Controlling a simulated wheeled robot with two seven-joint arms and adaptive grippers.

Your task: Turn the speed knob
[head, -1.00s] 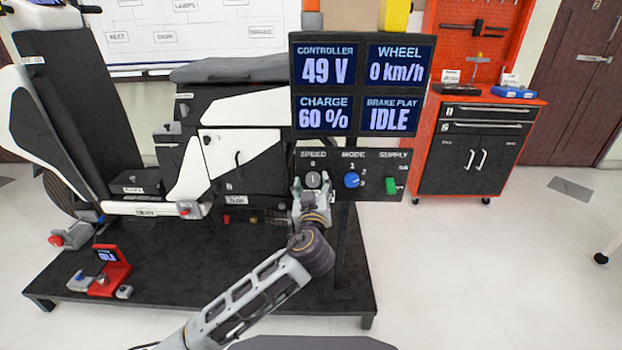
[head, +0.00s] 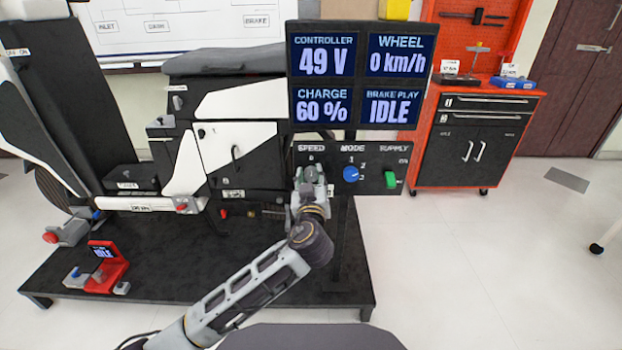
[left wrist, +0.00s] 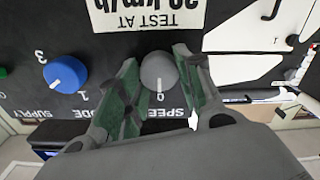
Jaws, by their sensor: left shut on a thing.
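The speed knob is a grey round knob (left wrist: 158,68) on the black control panel (head: 376,156), under the SPEED label. Its white mark points toward the 0 in the left wrist view. My left gripper (head: 311,178) is at the knob and hides most of it in the head view. In the left wrist view its green-padded fingers stand on either side of the knob, shut on it. My right gripper is not in view.
Right of the speed knob are a blue mode knob (head: 351,174) and a green supply switch (head: 390,180). The display (head: 360,78) above reads 49 V, 0 km/h, 60 % and IDLE. A red-framed cabinet (head: 474,140) stands to the right, with clear floor before it.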

